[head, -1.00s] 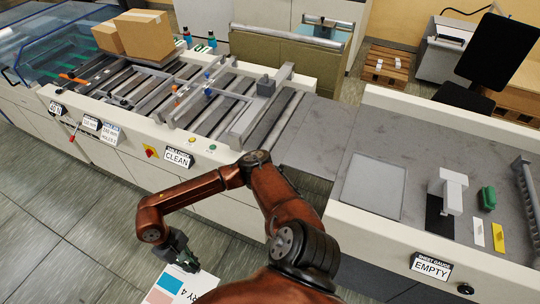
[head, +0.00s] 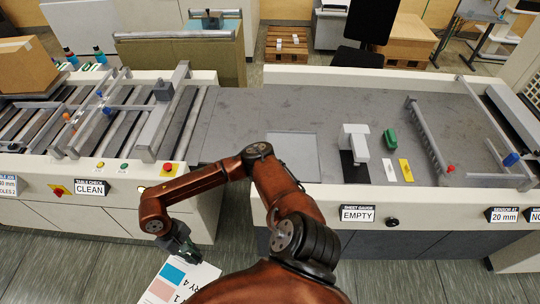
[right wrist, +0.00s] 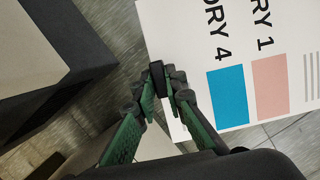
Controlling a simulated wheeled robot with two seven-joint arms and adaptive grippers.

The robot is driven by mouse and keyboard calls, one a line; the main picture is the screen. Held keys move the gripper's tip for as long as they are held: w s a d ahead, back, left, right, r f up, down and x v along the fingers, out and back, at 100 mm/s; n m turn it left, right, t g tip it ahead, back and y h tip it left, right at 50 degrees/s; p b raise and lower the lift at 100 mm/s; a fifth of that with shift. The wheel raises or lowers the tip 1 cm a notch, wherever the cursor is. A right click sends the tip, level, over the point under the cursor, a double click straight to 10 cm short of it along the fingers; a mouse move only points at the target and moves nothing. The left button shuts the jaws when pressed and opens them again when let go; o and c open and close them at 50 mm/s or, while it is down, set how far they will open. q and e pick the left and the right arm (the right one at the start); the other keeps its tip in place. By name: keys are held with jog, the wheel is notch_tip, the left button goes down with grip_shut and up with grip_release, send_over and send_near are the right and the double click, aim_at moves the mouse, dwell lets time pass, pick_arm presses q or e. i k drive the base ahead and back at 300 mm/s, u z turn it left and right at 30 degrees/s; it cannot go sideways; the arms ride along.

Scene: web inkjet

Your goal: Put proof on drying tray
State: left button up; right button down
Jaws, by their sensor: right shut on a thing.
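The proof (head: 180,280) is a white printed sheet with a blue and a pink block and large black lettering, partly cut off by my arm and the picture edge. My right gripper (head: 190,252) is shut on the edge of the proof and holds it over the floor, in front of the machine. In the right wrist view the green fingers (right wrist: 165,85) pinch the border of the proof (right wrist: 235,60). No thing is clearly marked as the drying tray; a pale grey square panel (head: 292,155) lies flat on the grey table. My left gripper is out of view.
The grey table (head: 240,120) carries a white sheet gauge (head: 354,140), a green object (head: 390,138) and a yellow strip (head: 406,170). An "EMPTY" sign (head: 357,214) is on its front. A conveyor with a cardboard box (head: 25,65) stands left. Floor (head: 430,270) is clear at right.

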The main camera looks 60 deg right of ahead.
aim_at(292, 156)
jog(key=z, duration=1.7)
